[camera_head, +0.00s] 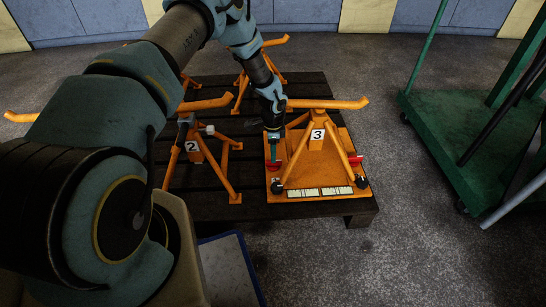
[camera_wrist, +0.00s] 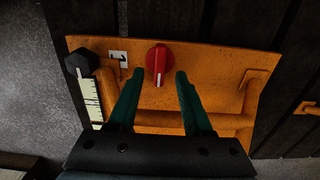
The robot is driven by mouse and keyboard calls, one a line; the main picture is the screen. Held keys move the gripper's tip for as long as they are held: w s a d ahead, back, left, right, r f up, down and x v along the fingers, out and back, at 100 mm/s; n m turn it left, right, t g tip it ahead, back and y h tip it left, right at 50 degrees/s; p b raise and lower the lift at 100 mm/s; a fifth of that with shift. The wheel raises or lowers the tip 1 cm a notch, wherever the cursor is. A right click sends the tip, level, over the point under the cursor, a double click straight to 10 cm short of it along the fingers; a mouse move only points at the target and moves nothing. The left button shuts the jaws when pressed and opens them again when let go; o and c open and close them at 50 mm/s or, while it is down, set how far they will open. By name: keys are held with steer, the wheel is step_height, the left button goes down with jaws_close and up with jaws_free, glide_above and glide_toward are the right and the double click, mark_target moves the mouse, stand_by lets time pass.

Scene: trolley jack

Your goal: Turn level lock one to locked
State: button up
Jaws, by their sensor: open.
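A round red knob (camera_wrist: 159,59) with a white pointer line sits on the orange base plate (camera_wrist: 215,62) of the stand marked 3. In the wrist view its line points down the picture, toward my palm. My gripper (camera_wrist: 159,76) is open, one finger on each side of the knob's lower part; I cannot tell whether they touch it. In the head view my gripper (camera_head: 273,140) is above the plate's left side, pointing down, with the red knob (camera_head: 273,166) partly showing below it. Another red knob (camera_head: 355,158) is at the plate's right edge. I cannot tell which lock is number one.
A small white label (camera_wrist: 118,58) and a black knob (camera_wrist: 78,65) are left of the red knob. Orange struts (camera_wrist: 250,105) of the stand rise close by. Stand 2 (camera_head: 192,147) is to the left on the dark pallet (camera_head: 225,90). A green frame (camera_head: 455,130) stands right.

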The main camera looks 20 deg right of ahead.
step_height(320, 180, up, 7)
steer(key=p, duration=0.1)
steer(key=shift+s+f, duration=0.1)
steer(key=shift+s, duration=0.05)
stand_by(0.5)
